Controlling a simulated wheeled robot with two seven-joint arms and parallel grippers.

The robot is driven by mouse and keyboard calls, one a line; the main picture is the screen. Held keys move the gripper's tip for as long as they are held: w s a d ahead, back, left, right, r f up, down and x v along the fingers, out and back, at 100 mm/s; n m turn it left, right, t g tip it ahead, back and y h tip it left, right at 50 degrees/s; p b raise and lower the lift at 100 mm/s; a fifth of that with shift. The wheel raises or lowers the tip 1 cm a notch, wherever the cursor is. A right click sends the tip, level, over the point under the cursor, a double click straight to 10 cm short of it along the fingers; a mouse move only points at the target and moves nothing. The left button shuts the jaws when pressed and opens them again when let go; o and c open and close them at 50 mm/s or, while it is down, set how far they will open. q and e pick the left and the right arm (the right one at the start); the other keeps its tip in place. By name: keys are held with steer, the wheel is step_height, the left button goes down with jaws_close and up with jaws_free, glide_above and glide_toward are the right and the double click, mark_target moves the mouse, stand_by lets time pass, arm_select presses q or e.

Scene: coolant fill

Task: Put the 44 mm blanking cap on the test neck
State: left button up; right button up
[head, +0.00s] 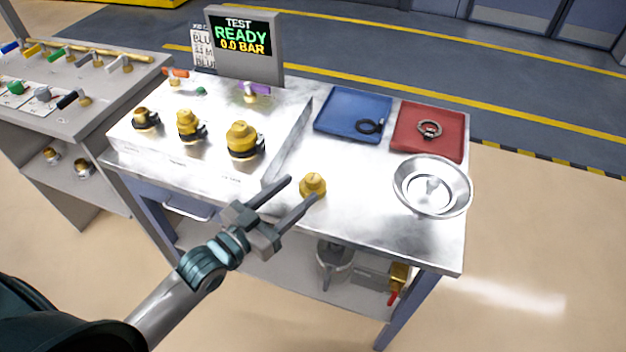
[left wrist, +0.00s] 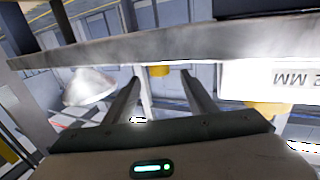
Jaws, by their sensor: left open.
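Three brass-yellow caps with black rings at their bases, small (head: 145,118), middle (head: 188,124) and large (head: 243,140), stand in a row on a raised block. Their labels are too small to read in the head view, so I cannot confirm which is 44 mm. A lone yellow fitting (head: 313,185), apparently the test neck, stands upright on the bench with nothing visible on top. My left gripper (head: 302,189) is open and empty at the bench's front edge, fingers pointing toward the fitting. The fitting shows beyond the fingers in the left wrist view (left wrist: 160,71). My right gripper is not visible.
A blue tray (head: 340,93) with a black ring and a red tray (head: 450,145) with a metal clamp lie at the back right. A metal bowl (head: 462,192) stands at the right. The display (head: 244,43) reads TEST READY 0.0 BAR. Bench around the fitting is clear.

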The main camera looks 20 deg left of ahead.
mark_target(307, 183)
arm_select(q)
steer(key=x, duration=0.3)
steer(key=shift+w+d, duration=0.15)
steer(key=shift+w, duration=0.2)
steer(key=shift+w+d, duration=0.15)
steer(key=shift+w, duration=0.15)
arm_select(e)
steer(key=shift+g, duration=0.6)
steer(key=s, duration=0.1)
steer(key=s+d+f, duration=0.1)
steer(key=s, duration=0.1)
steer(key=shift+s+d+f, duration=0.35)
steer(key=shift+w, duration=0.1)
arm_select(q)
steer(key=shift+p, duration=0.3)
steer(key=shift+w+d, duration=0.25)
steer(key=shift+w, duration=0.25)
steer(key=p+x, duration=0.1)
steer(key=x, duration=0.3)
steer(key=shift+w, duration=0.1)
steer(key=shift+w+d, duration=0.1)
steer(key=shift+w, duration=0.1)
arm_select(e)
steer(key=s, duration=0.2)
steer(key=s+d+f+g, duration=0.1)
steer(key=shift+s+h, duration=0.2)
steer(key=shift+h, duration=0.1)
